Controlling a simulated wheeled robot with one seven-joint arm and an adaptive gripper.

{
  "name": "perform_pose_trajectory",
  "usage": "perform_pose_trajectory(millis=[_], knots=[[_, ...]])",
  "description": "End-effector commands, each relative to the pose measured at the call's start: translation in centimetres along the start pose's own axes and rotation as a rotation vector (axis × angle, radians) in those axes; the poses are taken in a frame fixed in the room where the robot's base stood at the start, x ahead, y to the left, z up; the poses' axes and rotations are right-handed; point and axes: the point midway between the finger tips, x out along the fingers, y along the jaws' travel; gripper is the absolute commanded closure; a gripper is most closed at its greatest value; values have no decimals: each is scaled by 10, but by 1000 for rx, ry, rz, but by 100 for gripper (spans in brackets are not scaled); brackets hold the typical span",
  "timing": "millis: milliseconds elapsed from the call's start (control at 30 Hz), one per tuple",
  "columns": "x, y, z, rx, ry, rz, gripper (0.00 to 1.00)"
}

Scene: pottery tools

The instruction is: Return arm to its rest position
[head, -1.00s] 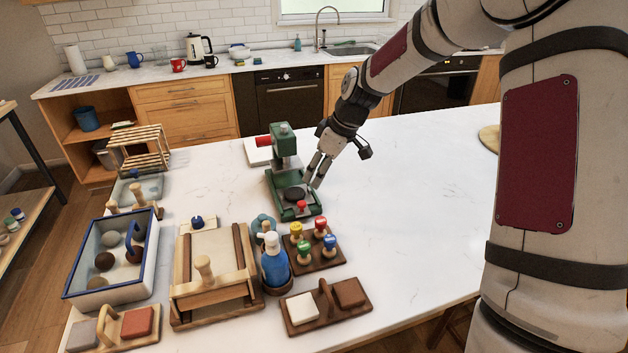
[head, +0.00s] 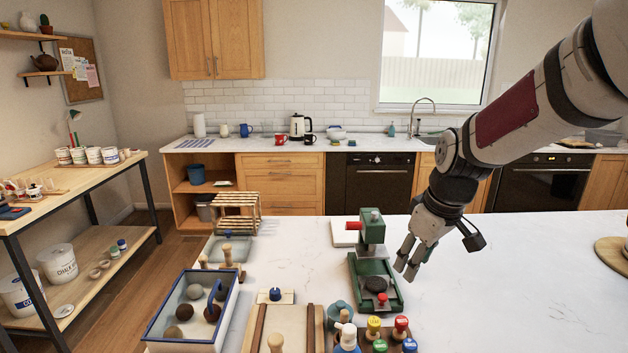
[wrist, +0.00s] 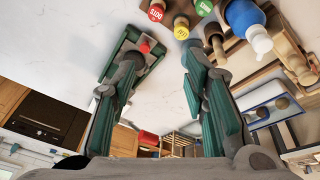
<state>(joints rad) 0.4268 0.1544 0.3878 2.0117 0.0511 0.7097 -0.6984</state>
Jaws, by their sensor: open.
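My gripper (head: 409,264) is open and empty in the head view. It hangs just right of the green press (head: 374,262), apart from the table top as far as I can tell. The press has a red handle and a dark round disc on its base. In the wrist view my gripper (wrist: 160,75) shows two spread fingers with green pads and nothing between them. The press (wrist: 130,58) shows behind the left finger, partly hidden.
Colour-topped stamps (head: 401,323) stand at the front of the white table (head: 520,290). A blue-rimmed tray (head: 237,285) with clay balls and a wooden slab board (head: 253,328) lie to the left. A round wooden board (head: 612,254) is at the right. The middle right is clear.

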Motion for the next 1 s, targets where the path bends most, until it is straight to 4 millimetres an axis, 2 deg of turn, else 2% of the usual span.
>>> perform_pose_trajectory(millis=[33, 200, 500, 633, 800, 1000], knots=[[-17, -10, 6, 20, -3, 28, 59], [-63, -40, 34, 132, -4, 99, 59], [-125, -94, 97, 358, 68, 169, 59], [-140, -115, 126, 456, 115, 169, 59], [-147, -134, 153, 549, 161, 151, 59], [-148, -142, 164, 592, 180, 137, 59]])
